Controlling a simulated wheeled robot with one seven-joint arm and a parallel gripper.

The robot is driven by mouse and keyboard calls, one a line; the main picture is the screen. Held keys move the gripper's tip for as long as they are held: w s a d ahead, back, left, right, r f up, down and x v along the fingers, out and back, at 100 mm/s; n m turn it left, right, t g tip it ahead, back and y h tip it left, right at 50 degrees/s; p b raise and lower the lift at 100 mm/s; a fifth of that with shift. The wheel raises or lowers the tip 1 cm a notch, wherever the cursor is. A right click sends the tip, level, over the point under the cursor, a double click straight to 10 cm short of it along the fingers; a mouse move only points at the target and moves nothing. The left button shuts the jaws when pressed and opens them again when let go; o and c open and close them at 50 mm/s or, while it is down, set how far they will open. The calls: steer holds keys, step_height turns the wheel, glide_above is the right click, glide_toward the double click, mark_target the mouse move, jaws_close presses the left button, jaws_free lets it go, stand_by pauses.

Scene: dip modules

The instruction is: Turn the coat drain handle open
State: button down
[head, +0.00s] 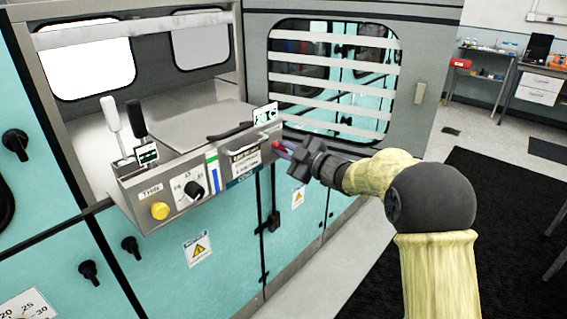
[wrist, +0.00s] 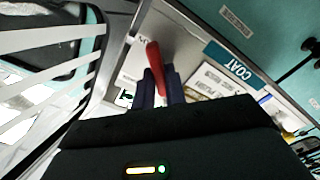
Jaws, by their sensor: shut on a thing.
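The coat drain handle (wrist: 157,68) is a red lever on the grey panel beside the blue COAT label (wrist: 232,67). In the head view a bit of the red handle (head: 276,143) shows at the right end of the grey control box. My gripper (wrist: 160,90) is shut on the red handle, with its dark blue fingers on either side of it. In the head view my gripper (head: 281,150) reaches in from the right, at the box's right end. The fingers and gripper body hide the rest of the handle, and its pivot is hard to make out.
The control box carries a yellow button (head: 160,210), a black knob (head: 194,190) and a white lever (head: 112,118). A black lever (head: 137,120) stands next to the white one. An open slatted window door (head: 424,60) is behind my gripper.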

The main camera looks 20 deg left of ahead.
steer(key=n+b, duration=0.2)
steer(key=f+n+b, duration=0.1)
steer(key=n+b, duration=0.1)
steer(key=b, duration=0.1)
steer(key=shift+n, duration=0.3)
steer(key=n+b, duration=0.4)
steer(key=b, duration=0.1)
steer(key=shift+r+n, duration=0.15)
steer(key=shift+n, duration=0.15)
steer(key=c, duration=1.4)
jaws_free()
steer(key=shift+r, duration=0.1)
steer(key=shift+c, duration=0.2)
steer(key=shift+s+d, duration=0.1)
steer(key=b+v, duration=0.1)
steer(key=v, duration=1.6)
steer(key=shift+d, duration=0.1)
